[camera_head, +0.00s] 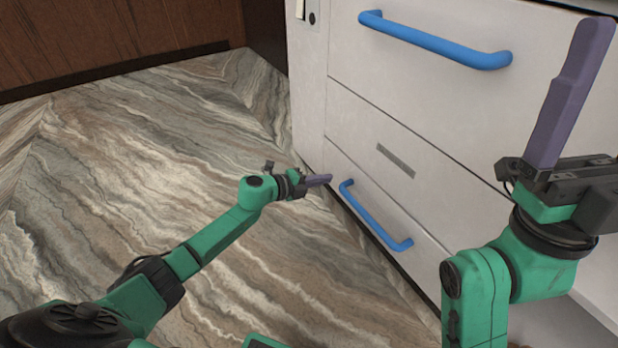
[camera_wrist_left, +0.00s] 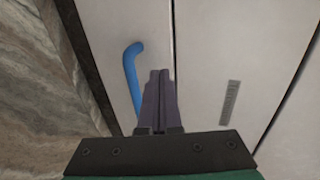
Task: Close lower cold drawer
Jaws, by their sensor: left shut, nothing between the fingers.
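The lower cold drawer (camera_head: 350,178) is the low white front with a blue bar handle (camera_head: 375,218). Its front looks about flush with the panel above; a small gap cannot be ruled out. My left gripper (camera_head: 328,179) is shut and empty, its purple fingers pointing at the drawer front near the handle's upper left end. In the left wrist view, the shut fingers (camera_wrist_left: 159,75) lie beside the blue handle (camera_wrist_left: 131,75), over the white front. Whether they touch it is unclear. My right gripper (camera_head: 590,40) points upward at the right; only one finger shape shows.
An upper drawer with a larger blue handle (camera_head: 435,42) is above, with a panel bearing a grey label strip (camera_head: 396,161) between. The veined stone floor (camera_head: 150,150) is clear at the left. A dark wooden panel (camera_head: 100,35) stands behind it.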

